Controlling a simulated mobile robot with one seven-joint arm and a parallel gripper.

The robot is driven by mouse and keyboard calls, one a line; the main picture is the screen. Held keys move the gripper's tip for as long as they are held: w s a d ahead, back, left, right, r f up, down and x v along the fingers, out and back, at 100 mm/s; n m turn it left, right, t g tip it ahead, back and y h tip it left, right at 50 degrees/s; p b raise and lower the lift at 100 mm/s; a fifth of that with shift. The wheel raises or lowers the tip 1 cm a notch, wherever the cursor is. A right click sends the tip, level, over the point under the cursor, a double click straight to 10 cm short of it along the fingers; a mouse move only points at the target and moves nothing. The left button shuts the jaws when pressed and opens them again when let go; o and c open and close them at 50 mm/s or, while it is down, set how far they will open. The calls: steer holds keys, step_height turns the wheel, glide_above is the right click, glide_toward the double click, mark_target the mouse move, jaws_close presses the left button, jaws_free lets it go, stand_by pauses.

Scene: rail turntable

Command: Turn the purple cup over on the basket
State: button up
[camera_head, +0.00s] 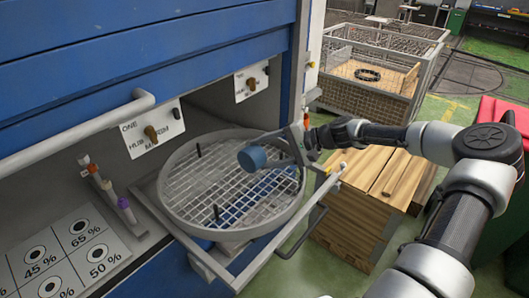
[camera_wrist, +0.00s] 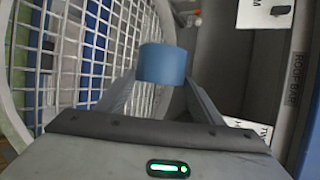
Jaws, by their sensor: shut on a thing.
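My gripper (camera_head: 276,158) is shut on a blue cylindrical cup (camera_head: 252,157) and holds it over the round wire basket (camera_head: 170,203). The cup looks blue rather than purple. It seems to lie on its side, with one round end toward the left. In the wrist view the cup (camera_wrist: 162,64) sits between the two finger tips, with the basket mesh (camera_wrist: 100,50) to its left. I cannot tell which end of the cup is open. No other cup is clearly visible.
The basket rests on a pulled-out grey rail frame (camera_head: 186,244) below a blue cabinet (camera_head: 150,50). Small vials (camera_head: 123,205), one purplish, stand at its left beside a percentage card (camera_head: 65,258). A wooden crate (camera_head: 365,205) stands at the right.

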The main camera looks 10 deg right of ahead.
steer(key=shift+f+b, duration=2.95)
steer(key=shift+f, duration=2)
steer(key=shift+f, duration=0.15)
steer(key=shift+s+a+f+b, duration=0.1)
steer(key=shift+s+f+b, duration=0.15)
steer(key=shift+f+b, duration=0.65)
steer(key=o, duration=1.2)
steer(key=shift+f, duration=0.2)
steer(key=shift+o, duration=0.5)
steer(key=r+p+v, duration=0.1)
steer(key=v, duration=1.7)
steer(key=shift+w+a+p, duration=0.25)
steer(key=shift+w+p, duration=0.05)
steer(key=shift+w, duration=0.1)
steer(key=shift+r, duration=0.15)
